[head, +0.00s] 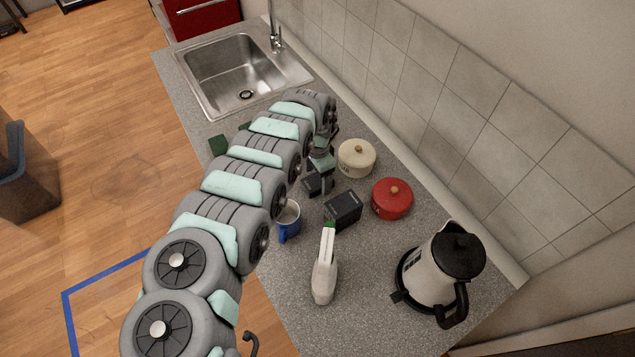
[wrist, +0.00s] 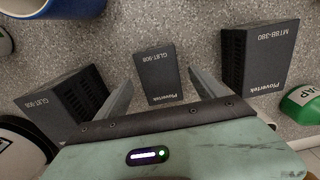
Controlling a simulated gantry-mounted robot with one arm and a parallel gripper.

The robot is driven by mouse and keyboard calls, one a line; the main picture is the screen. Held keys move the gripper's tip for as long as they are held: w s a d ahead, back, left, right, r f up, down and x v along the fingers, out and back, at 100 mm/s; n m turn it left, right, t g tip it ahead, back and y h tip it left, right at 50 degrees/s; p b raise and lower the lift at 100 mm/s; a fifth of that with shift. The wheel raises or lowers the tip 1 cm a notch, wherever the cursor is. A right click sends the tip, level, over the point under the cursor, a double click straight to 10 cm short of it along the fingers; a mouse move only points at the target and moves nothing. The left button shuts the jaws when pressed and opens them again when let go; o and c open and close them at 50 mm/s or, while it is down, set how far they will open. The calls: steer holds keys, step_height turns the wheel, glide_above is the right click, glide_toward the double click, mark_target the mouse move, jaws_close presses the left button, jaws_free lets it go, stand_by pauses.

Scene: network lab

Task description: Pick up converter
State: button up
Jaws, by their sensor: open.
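Several dark grey boxes marked Plovertek lie on the counter, and none is labelled "converter". In the wrist view, a flat box marked GLRT-908 (wrist: 157,72) lies between the spread fingers of my gripper (wrist: 161,84). I cannot tell whether the fingers touch it. A vented box, also marked GLRT-908 (wrist: 62,100), is on the left, partly hidden by my gripper. A box marked MT8B-380 (wrist: 258,55) is on the right. In the head view, my gripper (head: 320,180) is open low over the counter beside a dark box (head: 343,209).
The sink (head: 235,72) is at the back.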

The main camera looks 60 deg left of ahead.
steer(key=shift+f, duration=0.8)
steer(key=shift+c, duration=0.2)
jaws_close()
steer(key=shift+r, duration=0.1)
